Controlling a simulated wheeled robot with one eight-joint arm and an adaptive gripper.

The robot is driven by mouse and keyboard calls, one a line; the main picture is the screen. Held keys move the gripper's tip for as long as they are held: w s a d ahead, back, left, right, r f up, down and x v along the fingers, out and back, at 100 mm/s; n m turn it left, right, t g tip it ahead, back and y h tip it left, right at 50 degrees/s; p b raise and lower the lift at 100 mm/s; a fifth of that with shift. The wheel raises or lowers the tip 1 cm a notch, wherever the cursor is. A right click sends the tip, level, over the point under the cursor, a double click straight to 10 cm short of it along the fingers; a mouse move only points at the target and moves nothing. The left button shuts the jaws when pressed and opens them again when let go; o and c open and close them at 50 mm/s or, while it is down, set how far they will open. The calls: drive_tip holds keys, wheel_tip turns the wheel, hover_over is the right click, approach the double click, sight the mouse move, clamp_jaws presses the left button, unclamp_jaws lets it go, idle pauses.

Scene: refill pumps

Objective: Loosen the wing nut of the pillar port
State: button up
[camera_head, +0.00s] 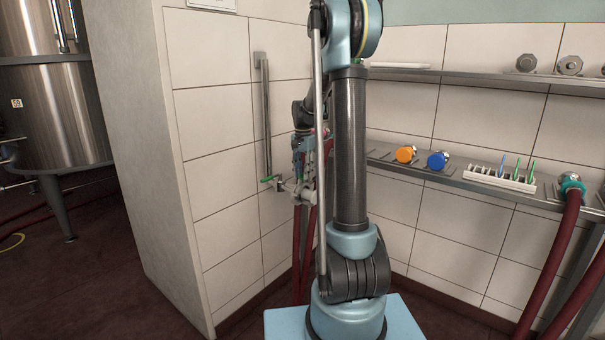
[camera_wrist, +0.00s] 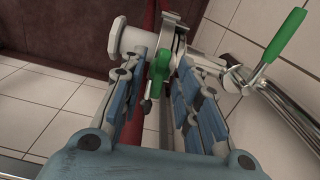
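The wing nut (camera_wrist: 158,68) is green and sits on a steel clamp (camera_wrist: 180,40) at the pillar port, in the upper middle of the wrist view. My gripper (camera_wrist: 163,72) has its two blue-padded fingers on either side of the wing nut. The fingers are apart, with narrow gaps visible beside the nut; I see no clear contact. In the head view my gripper (camera_head: 305,150) is at the pillar port (camera_head: 285,186), partly hidden behind my arm. The wing nut cannot be made out there.
A green valve lever (camera_wrist: 286,36) stands right of the clamp. A red hose (camera_head: 297,255) hangs below the port. The tiled pillar (camera_head: 215,150) is close on the left. A shelf (camera_head: 465,184) with orange and blue caps and a white rack runs along the right wall.

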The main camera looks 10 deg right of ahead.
clamp_jaws()
